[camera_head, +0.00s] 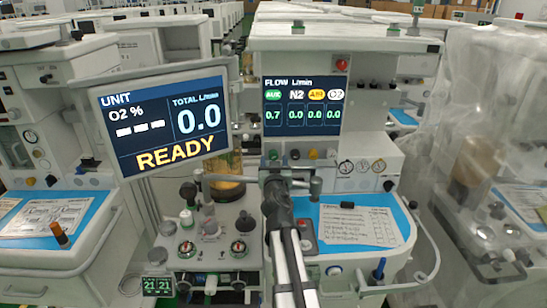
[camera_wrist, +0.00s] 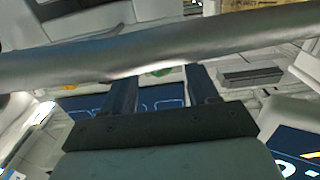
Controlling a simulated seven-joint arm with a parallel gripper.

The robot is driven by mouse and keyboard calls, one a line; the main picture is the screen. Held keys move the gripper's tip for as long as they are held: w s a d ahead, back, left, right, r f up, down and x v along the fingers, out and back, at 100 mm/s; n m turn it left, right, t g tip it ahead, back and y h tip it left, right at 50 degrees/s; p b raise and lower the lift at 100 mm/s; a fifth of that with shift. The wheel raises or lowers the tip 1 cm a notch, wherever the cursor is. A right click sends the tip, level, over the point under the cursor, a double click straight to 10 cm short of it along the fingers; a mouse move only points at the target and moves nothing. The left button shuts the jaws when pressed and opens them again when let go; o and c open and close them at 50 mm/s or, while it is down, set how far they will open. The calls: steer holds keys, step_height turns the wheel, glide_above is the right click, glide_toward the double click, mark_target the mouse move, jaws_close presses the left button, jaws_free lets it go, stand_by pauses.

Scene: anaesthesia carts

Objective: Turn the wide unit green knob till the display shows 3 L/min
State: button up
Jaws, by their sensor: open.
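The flow display (camera_head: 302,106) on the middle cart reads 0.7 under its green label and 0.0 under N2, AIR and O2. The green knob (camera_head: 273,154) is at the left end of the knob row below this display. My gripper (camera_wrist: 160,82) shows two dark fingers standing apart, with their tips cut off by a silver bar. A small green patch (camera_wrist: 160,72) shows between the fingers just under the bar; I cannot tell whether it is the knob. In the head view my arm rises below the knob and its end hides the fingers.
A silver bar (camera_wrist: 160,45) crosses the wrist view in front of the fingertips. Grey, orange and white knobs sit close to the right of the green one. A tilted READY monitor (camera_head: 163,122) stands at left. A blue worktop (camera_head: 393,208) with a paper lies at right.

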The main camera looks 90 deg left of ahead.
mark_target(274, 157)
steer(key=shift+a, duration=1.9)
steer(key=c, duration=1)
steer(key=shift+c, duration=0.2)
